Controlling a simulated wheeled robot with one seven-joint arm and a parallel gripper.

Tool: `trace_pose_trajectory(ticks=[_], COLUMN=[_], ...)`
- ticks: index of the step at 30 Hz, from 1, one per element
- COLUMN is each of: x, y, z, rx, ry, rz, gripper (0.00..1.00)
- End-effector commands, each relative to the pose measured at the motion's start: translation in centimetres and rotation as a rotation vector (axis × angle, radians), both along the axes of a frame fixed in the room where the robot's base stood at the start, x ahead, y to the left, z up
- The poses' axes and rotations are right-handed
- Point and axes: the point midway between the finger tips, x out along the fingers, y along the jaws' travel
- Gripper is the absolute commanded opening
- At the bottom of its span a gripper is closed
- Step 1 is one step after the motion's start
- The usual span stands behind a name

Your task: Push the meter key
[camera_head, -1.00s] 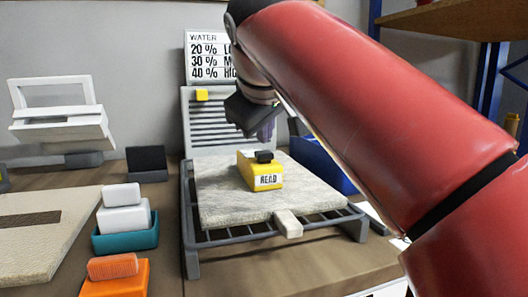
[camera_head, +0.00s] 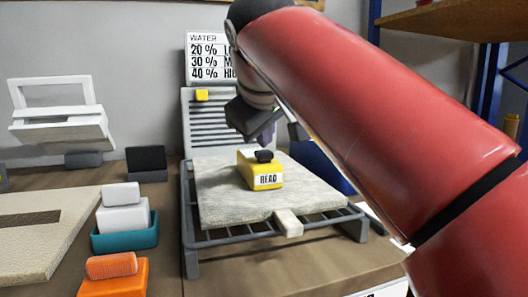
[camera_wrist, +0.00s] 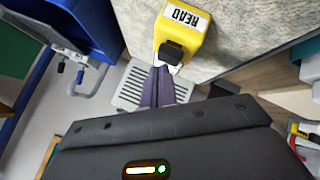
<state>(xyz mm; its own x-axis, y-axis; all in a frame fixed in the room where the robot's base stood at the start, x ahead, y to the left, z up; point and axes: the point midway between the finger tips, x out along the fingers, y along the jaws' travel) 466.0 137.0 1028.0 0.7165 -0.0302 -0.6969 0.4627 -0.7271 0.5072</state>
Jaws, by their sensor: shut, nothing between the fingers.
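The yellow meter (camera_head: 246,172) with a white READ label lies on the pale rug slab (camera_head: 222,202) in the head view. Its black key (camera_head: 264,156) is on its top. The meter (camera_wrist: 188,35) and key (camera_wrist: 172,52) also show upside down at the top of the wrist view. My gripper (camera_wrist: 162,66) is shut and empty, its purple-grey fingertips right at the key. I cannot tell whether they touch it. In the head view my gripper (camera_head: 266,142) is just above and behind the key, partly hidden by my dark wrist.
The slab rests on a grey wire rack (camera_head: 235,236). A water chart (camera_head: 206,58) stands behind. A blue bin (camera_head: 318,168) is behind the slab's right side. At left are a teal tray (camera_head: 125,238) with white blocks and an orange block (camera_head: 115,283).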

Motion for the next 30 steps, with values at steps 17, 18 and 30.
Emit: trace_pose_trajectory(ticks=[17, 18, 30], x=[0.0, 0.0, 0.0], y=[0.0, 0.0, 0.0], z=[-0.6, -0.7, -1.1], rx=[0.000, 0.000, -0.001], ry=[0.000, 0.000, 0.001], rz=[0.000, 0.000, 0.001], gripper=[0.00, 0.00, 0.00])
